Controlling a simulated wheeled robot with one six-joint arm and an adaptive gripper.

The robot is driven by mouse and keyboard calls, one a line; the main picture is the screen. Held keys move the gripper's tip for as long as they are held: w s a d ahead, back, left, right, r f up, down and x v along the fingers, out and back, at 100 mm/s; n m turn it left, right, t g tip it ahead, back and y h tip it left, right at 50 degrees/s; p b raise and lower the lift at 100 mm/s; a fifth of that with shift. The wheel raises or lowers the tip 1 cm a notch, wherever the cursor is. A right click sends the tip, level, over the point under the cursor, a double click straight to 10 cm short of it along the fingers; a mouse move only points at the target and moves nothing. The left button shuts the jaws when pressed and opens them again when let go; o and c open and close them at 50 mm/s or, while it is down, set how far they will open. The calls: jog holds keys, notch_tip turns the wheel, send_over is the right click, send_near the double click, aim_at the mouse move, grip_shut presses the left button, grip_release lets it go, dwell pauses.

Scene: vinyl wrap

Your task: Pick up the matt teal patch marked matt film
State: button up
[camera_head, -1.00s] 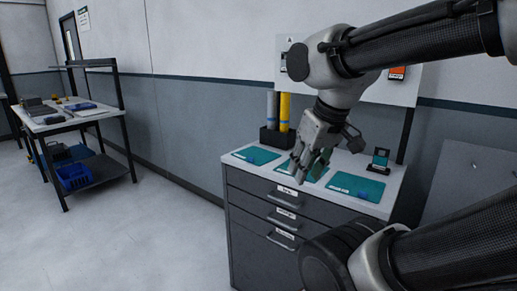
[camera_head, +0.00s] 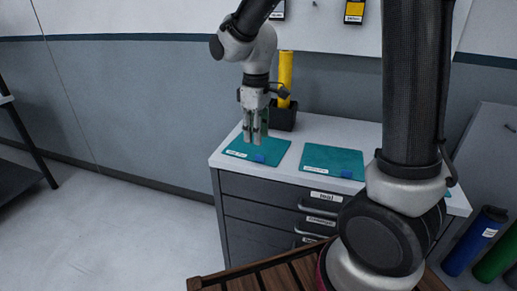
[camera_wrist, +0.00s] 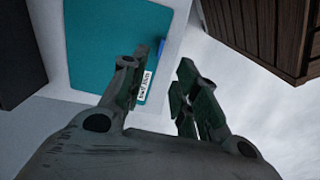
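A teal patch (camera_head: 272,145) with a white label and a blue tab (camera_head: 261,157) lies flat on the cabinet top at its left end. It fills the upper left of the wrist view (camera_wrist: 112,38), with its label (camera_wrist: 145,88) between my fingers and the blue tab (camera_wrist: 162,47) at its edge. The label reads upside down and is too small to read surely. My gripper (camera_head: 255,139) is open and empty, pointing down over this patch near its label edge. A second teal patch (camera_head: 332,157) lies to the right. My arm hides much of the right end.
The grey drawer cabinet (camera_head: 265,188) bears the patches. A dark holder (camera_head: 284,117) with a yellow roll (camera_head: 286,72) stands close behind my gripper. A slatted wooden surface (camera_head: 270,279) is in front. Blue (camera_head: 474,241) and green (camera_head: 497,258) rolls stand at the right.

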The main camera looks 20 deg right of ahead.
aim_at(256, 152)
notch_tip(256, 152, down, 8)
jog(key=shift+w+r, duration=0.15)
jog(key=shift+r, duration=0.1)
grip_shut()
